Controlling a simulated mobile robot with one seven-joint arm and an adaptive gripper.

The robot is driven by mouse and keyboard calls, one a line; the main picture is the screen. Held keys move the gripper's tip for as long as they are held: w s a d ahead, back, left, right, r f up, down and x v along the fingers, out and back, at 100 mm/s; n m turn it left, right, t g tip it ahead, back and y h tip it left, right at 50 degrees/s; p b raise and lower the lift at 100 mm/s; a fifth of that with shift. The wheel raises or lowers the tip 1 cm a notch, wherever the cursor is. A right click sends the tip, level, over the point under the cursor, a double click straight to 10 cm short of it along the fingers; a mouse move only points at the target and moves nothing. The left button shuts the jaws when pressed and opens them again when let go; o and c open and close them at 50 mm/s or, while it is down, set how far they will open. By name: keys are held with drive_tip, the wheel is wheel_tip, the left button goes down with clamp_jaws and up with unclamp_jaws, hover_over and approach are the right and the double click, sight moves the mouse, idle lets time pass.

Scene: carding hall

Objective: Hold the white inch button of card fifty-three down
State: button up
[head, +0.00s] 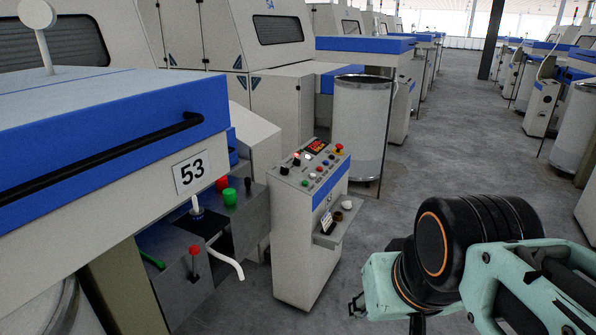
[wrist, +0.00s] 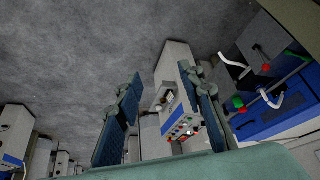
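The card marked with a "53" plate (head: 191,173) stands at the left in the head view. Its control pedestal (head: 302,242) is beside it, with a sloped panel (head: 294,180) of small coloured buttons, black knobs, a lit display and a red mushroom button (head: 338,149). The white inch button is too small to single out surely. My gripper (head: 386,314) is low at the right of the pedestal, apart from it, its fingertips partly cut off. In the wrist view my gripper (wrist: 163,82) has its two fingers wide apart, nothing between them held; the pedestal (wrist: 172,62) shows beyond, near the right finger.
A small shelf (head: 326,240) with little items juts from the pedestal's right side. A red-knobbed lever (head: 195,252) and a white bent pipe (head: 228,263) stick out of the card. A tall can (head: 361,120) stands behind. The grey aisle floor (head: 440,150) is clear.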

clamp_jaws()
idle(1.4)
